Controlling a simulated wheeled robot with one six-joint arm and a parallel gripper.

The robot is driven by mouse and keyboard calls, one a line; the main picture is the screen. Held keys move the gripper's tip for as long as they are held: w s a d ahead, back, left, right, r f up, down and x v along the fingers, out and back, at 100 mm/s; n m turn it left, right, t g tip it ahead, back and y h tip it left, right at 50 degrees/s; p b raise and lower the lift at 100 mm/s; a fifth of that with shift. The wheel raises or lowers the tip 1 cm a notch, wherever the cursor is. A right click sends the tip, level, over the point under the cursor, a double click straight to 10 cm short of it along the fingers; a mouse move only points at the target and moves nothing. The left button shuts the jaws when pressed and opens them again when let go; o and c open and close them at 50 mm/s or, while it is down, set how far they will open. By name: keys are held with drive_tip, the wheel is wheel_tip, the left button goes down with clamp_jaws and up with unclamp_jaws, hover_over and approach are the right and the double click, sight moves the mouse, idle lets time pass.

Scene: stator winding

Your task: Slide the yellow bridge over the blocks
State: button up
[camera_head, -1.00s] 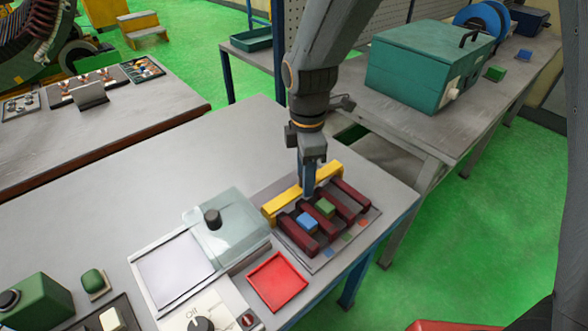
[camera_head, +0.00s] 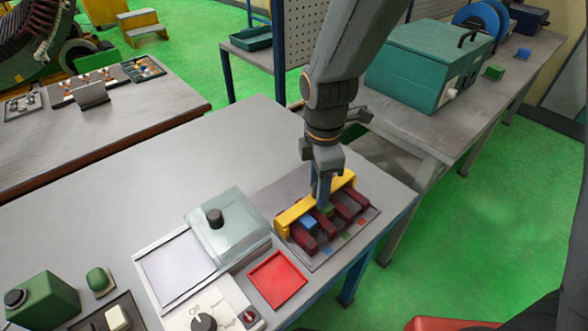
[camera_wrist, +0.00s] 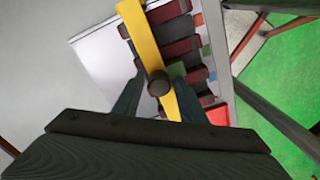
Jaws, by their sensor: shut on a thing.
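The yellow bridge (camera_head: 296,213) lies across the back part of several dark red bars (camera_head: 303,241) on a grey plate (camera_head: 345,243). My gripper (camera_head: 322,203) is shut on the bridge near its middle, at a dark round knob (camera_wrist: 158,83) seen in the wrist view. The blue block (camera_head: 309,222) and the green block (camera_head: 328,210) sit in slots between the bars, right at the bridge's front edge. I cannot tell how far the bridge covers them. In the wrist view the bridge (camera_wrist: 140,30) runs lengthwise between my fingers, and the green block (camera_wrist: 177,70) shows beside it.
A clear-lidded box with a black knob (camera_head: 215,218) stands close left of the plate. A red tray (camera_head: 277,280) lies in front of it. Small coloured squares mark the plate's front edge. The table's right edge is close. The tabletop behind and to the left is bare.

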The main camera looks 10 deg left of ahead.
drive_tip(key=shift+s+d+p, duration=0.3)
drive_tip(key=shift+s+d, duration=0.45)
drive_tip(key=shift+d, duration=0.2)
drive_tip(key=o, duration=0.4)
drive_tip(key=shift+o, duration=0.2)
drive_tip(key=shift+r, duration=0.1)
wheel_tip(320, 180, up, 6)
drive_tip(key=p, duration=0.5)
drive_tip(key=s+d+f+m+t+b, duration=0.1)
drive_tip(key=d+m+b, duration=0.6)
drive_tip(key=d+m, duration=1.2)
drive_tip(key=f+m, duration=0.1)
drive_tip(key=m, duration=0.2)
drive_tip(key=shift+s+f, duration=0.15)
drive_tip(key=shift+s, duration=0.1)
